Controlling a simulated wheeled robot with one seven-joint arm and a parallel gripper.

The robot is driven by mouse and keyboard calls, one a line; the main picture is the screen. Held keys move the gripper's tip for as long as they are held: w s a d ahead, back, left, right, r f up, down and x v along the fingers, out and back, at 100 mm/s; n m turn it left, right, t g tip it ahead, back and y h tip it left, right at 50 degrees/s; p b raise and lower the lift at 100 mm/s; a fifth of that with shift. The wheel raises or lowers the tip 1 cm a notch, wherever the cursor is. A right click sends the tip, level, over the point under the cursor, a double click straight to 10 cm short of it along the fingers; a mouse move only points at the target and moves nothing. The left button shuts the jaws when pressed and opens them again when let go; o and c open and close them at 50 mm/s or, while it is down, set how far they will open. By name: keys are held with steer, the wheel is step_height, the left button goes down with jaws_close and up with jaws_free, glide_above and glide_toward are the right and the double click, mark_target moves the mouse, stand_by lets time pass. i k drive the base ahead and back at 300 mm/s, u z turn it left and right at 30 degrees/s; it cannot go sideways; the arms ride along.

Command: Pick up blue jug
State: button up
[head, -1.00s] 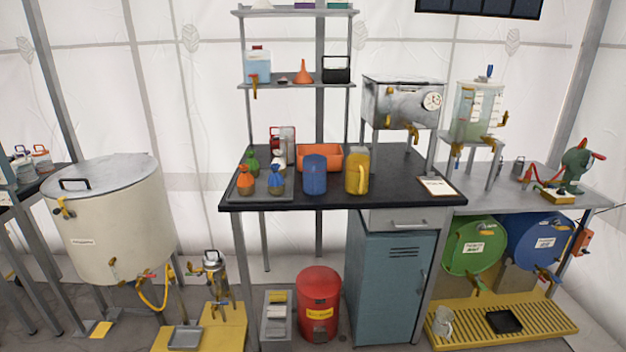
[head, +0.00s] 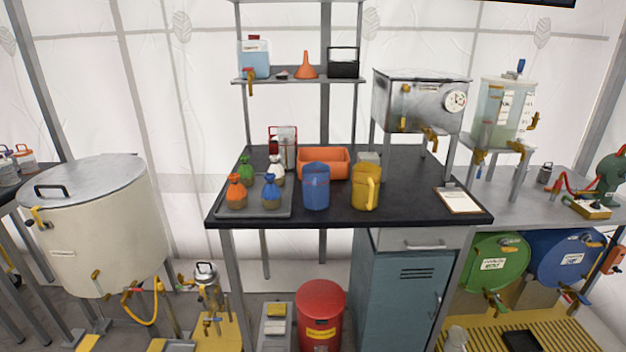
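The blue jug (head: 316,186) stands upright near the front middle of the black table (head: 400,208). A yellow jug (head: 366,188) with its handle on the right stands just to its right, a small gap apart. I cannot make out the blue jug's handle. My gripper and arm are not in the head view.
A clipboard (head: 459,201) lies at the table's right front. A metal tank (head: 420,102) stands on legs at the back right. A shelf (head: 300,80) rises behind. A large cream vat (head: 95,226) is at left. Below are a red bin (head: 320,312) and a cabinet (head: 398,290).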

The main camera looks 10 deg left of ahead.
mark_target(316, 175)
steer(key=z, duration=0.05)
steer(key=i, duration=0.95)
